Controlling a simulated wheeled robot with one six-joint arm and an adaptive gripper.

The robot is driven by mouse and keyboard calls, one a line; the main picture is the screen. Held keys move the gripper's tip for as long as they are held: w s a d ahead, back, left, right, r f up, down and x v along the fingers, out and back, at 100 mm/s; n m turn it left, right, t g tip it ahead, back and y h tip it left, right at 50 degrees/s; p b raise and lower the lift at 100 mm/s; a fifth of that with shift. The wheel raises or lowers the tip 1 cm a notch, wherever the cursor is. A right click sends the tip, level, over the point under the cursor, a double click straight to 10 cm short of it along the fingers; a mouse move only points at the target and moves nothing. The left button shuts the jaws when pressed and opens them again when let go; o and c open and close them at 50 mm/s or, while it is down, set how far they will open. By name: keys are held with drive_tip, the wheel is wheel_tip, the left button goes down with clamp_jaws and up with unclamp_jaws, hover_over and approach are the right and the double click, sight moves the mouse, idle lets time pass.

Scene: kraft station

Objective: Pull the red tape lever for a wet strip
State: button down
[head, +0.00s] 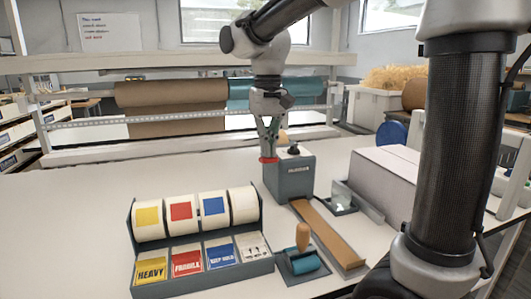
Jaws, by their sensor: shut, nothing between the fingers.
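The tape dispenser (291,183) is a grey box on the white table, a little right of the middle. A strip of brown tape (326,231) runs from its front toward me. The red lever (268,160) shows as a small red piece at the box's upper left. My gripper (268,154) points down and is shut, with its fingertips at the red piece. I cannot tell whether they touch it. The gripper partly hides the lever and the top of the box.
A rack of label rolls (205,270) stands at the front left. A roller with a wooden handle (302,255) lies beside the tape. A long pale box (385,182) is on the right. Brown and teal paper rolls (172,95) hang behind. The table's left side is clear.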

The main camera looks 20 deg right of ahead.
drive_tip(key=shift+r, duration=2.7)
drive_tip(key=s+d+f+t, duration=0.2)
drive_tip(key=s+d+f, duration=0.2)
drive_tip(key=s+d, duration=0.3)
drive_tip(key=s+d+f+t, duration=0.2)
drive_tip(key=s+d+f, duration=0.3)
drive_tip(key=s+d, duration=0.3)
drive_tip(key=s, duration=0.4)
drive_tip(key=shift+f, duration=0.2)
